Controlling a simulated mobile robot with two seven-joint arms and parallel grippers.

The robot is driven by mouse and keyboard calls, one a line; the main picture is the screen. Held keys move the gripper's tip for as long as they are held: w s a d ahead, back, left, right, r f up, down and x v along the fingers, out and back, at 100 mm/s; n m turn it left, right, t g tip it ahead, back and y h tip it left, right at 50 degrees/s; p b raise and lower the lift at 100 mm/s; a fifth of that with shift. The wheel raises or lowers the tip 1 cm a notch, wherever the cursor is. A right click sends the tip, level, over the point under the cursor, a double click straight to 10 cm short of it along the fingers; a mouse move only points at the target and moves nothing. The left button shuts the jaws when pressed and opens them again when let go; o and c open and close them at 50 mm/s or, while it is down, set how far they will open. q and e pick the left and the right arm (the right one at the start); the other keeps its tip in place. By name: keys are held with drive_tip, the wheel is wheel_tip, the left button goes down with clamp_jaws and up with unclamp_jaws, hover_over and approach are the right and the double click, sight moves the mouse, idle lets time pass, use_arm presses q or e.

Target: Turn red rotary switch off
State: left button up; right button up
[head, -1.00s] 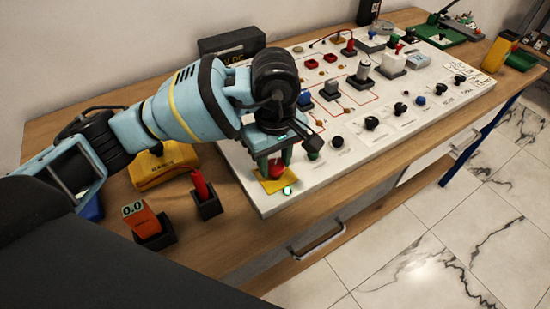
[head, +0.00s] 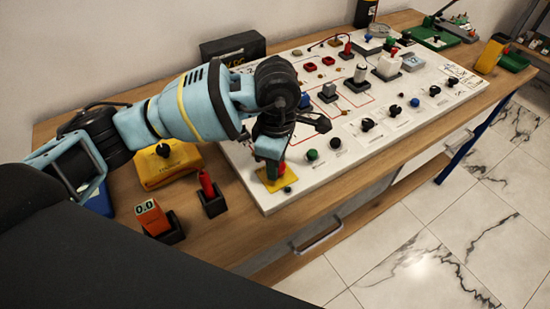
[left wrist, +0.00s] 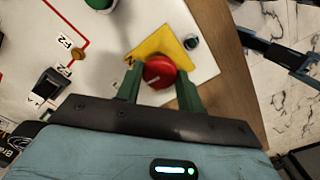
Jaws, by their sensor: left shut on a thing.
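The red rotary switch (left wrist: 159,72) sits on a yellow square plate (head: 272,184) at the near left corner of the white panel (head: 330,168). In the left wrist view, its round red knob lies between the two green fingers of my left gripper (left wrist: 158,84). My left gripper (head: 271,164) points down over the switch in the head view and is shut on the knob, mostly hiding it. A small indicator lamp (head: 287,189) beside the plate looks dark green and unlit. My right gripper is in neither current view.
A green knob (head: 312,155) and several black knobs line the panel's front edge. A yellow meter (head: 168,166), a red-handled item in a black holder (head: 214,205) and an orange meter (head: 150,217) stand left of the panel.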

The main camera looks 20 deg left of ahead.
use_arm(q)
drive_tip(key=n, duration=0.1)
drive_tip(key=n+p, duration=0.1)
drive_tip(key=shift+r+n, duration=0.25)
drive_tip(key=shift+n, duration=0.15)
drive_tip(key=n+p, duration=0.2)
drive_tip(key=n, duration=0.2)
drive_tip(key=shift+n+p, duration=0.75)
drive_tip(key=shift+n, duration=0.35)
drive_tip(key=shift+f+n, duration=0.1)
drive_tip(key=shift+n, duration=0.4)
use_arm(e)
drive_tip(key=w+r+t, duration=0.1)
drive_tip(key=w+r, duration=0.4)
drive_tip(key=r, duration=0.1)
drive_tip(key=shift+d+r+t, duration=0.4)
drive_tip(key=shift+d, duration=0.05)
use_arm(q)
drive_tip(key=shift+f, duration=0.1)
use_arm(e)
drive_tip(key=shift+w+r, duration=0.15)
drive_tip(key=shift+w, duration=0.05)
use_arm(q)
drive_tip(key=o, duration=1)
drive_tip(key=shift+r+p, duration=0.3)
drive_tip(key=shift+r, duration=3.6)
